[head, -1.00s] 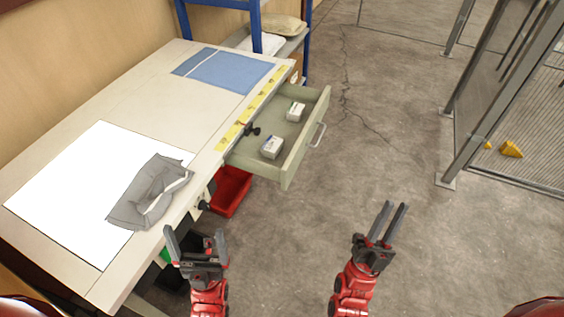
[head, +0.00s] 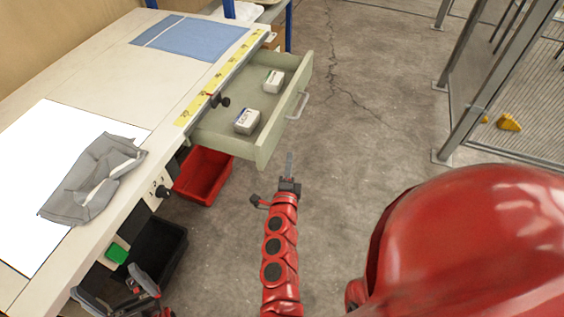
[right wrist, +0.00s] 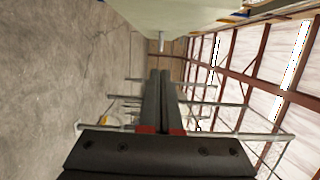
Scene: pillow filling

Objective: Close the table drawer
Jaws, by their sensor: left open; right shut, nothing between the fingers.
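The table drawer (head: 268,137) is pulled out from the right side of the worktable (head: 105,62). Its metal handle (head: 299,106) is on the outer front panel. Two small white boxes (head: 247,121) (head: 274,82) lie inside it. My right gripper (head: 290,166) is shut and empty, just below and in front of the drawer's near corner, apart from the handle. In the right wrist view its fingers (right wrist: 161,100) are together, with the pale drawer underside above. My left gripper (head: 120,297) is open and empty at the lower left, beside the table's edge.
A grey pillow cover (head: 93,180) and a white sheet (head: 50,130) lie on the table with a blue mat (head: 200,38). A red bin (head: 203,175) and a black bin (head: 160,250) are below. The floor right of the drawer is clear up to a mesh fence (head: 510,100).

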